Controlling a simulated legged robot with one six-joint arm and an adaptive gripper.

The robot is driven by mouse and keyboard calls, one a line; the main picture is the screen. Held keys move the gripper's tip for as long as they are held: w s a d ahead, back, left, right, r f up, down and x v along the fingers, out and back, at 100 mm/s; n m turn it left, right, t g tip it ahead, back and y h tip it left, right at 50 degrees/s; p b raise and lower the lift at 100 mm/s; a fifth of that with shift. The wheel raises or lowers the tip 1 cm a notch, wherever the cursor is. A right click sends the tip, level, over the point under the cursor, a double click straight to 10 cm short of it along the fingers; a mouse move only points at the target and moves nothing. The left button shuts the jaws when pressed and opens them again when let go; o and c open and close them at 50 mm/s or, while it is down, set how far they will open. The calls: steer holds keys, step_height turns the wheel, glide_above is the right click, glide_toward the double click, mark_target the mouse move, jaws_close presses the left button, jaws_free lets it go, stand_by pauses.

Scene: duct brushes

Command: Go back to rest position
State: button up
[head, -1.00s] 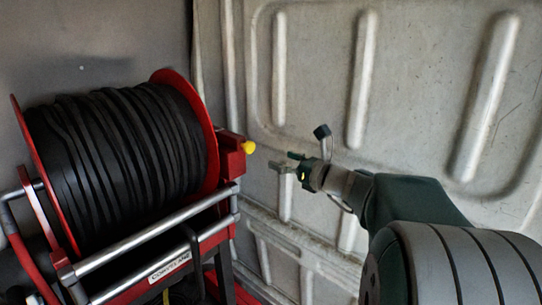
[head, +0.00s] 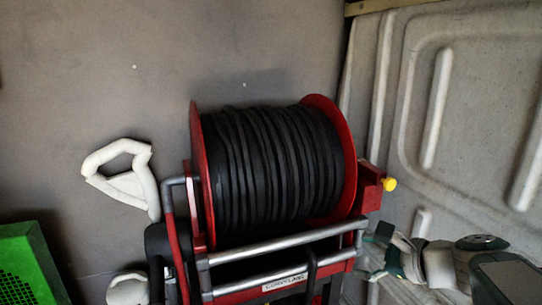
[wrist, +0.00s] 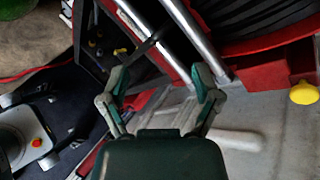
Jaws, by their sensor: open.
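My gripper (wrist: 158,88) is open and empty in the wrist view, its two green-padded fingers spread apart. In the head view my gripper (head: 372,252) is at the lower right, beside the right end of the hose reel's frame. The reel (head: 270,170) has red side discs and is wound with black hose. In the wrist view its red rim (wrist: 270,45) and metal bars show beyond the fingers at the upper right. I cannot tell from these frames whether a fingertip touches the frame.
A yellow knob (head: 389,184) sticks out at the reel's right side. A ribbed pale wall panel (head: 450,100) stands to the right. A white handle (head: 125,178) and a green crate (head: 30,265) are at the left. The grey wall behind is bare above the reel.

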steer(key=s+a+f+n+g+h, duration=0.1)
steer(key=s+f+n+h, duration=0.3)
steer(key=s+n, duration=0.4)
steer(key=s+a+f+n+g+h, duration=0.1)
steer(key=s+f+n+g+h, duration=0.2)
steer(key=s+n, duration=0.5)
steer(key=shift+a+f+n+h, duration=0.25)
steer(key=shift+f+n+h, duration=0.15)
steer(key=shift+n, duration=1.7)
